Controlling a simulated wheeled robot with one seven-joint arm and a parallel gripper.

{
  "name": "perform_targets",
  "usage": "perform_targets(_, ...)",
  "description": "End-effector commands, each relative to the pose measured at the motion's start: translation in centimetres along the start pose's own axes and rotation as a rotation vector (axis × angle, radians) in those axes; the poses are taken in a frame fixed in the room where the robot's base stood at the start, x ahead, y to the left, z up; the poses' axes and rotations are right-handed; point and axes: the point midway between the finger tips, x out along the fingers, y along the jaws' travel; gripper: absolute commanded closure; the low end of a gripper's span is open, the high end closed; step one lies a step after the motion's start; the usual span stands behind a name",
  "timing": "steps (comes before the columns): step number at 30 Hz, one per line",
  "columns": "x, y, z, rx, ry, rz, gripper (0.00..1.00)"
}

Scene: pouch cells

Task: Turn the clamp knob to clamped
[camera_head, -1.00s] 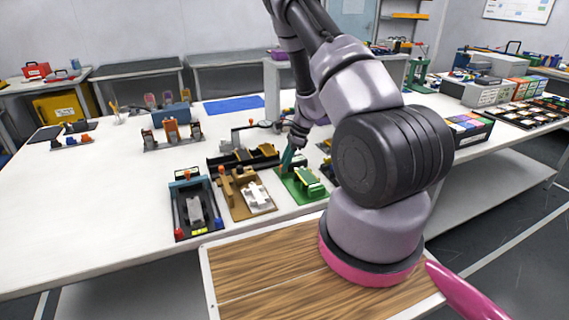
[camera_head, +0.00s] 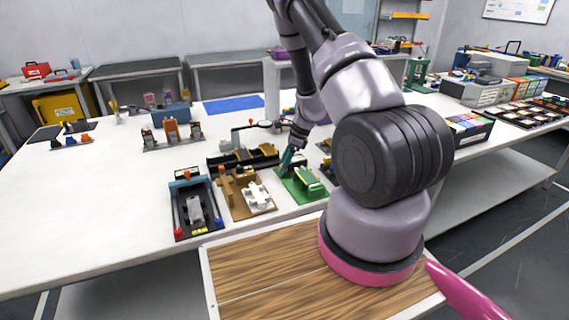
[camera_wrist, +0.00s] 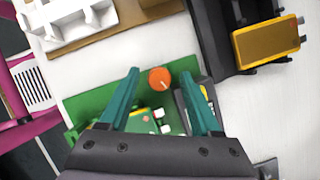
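The orange clamp knob (camera_wrist: 159,78) is round with a short pale pointer line, on the green fixture base (camera_wrist: 90,103) in the wrist view. My gripper (camera_wrist: 159,73) has two teal fingers spread apart, one to each side of the knob in the picture. Gaps show on both sides, and I cannot tell how far the tips are above the knob. In the head view my gripper (camera_head: 283,169) points down at the back left of the green fixture (camera_head: 306,188). The knob cannot be made out there.
A tan fixture with a white part (camera_head: 257,197) stands just left of the green one, with a dark fixture (camera_head: 194,208) farther left. A black fixture with a yellow block (camera_wrist: 265,42) is close by in the wrist view. The white table (camera_head: 95,205) is clear at left.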

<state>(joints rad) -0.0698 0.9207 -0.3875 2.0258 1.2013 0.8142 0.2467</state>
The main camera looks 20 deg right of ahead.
Motion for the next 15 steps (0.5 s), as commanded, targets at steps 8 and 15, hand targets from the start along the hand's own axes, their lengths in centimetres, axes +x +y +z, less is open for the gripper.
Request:
perform_targets(8,-0.03,-0.06,-0.07,-0.008,0.001,0.002,0.33)
perform_targets(15,0.06,-0.2,-0.07,-0.191,0.003,0.079,0.33)
